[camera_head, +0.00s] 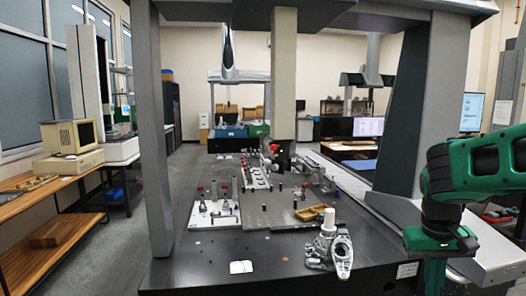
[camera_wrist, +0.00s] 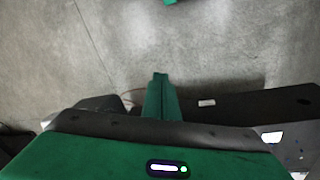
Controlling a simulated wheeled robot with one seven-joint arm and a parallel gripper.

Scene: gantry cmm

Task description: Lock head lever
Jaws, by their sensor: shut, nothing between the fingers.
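The measuring machine's gantry column (camera_head: 284,75) hangs down over the dark table in the head view. A small dark head with a red part (camera_head: 275,148) shows at its lower end. It is too small to make out a lever or its position. My gripper (camera_wrist: 160,78) shows in the wrist view as narrow green fingers held together, with nothing between them. It points over the grey floor. My green and black arm stands at the right of the head view, well apart from the column. The fingertips cannot be made out there.
The dark table (camera_head: 200,270) carries a white fixture plate (camera_head: 212,216), a grey plate (camera_head: 265,215) and a metal part (camera_head: 342,250) near its front right. Gantry legs (camera_head: 152,130) (camera_head: 415,110) stand on both sides. Open floor lies left, beside a wooden bench (camera_head: 50,190).

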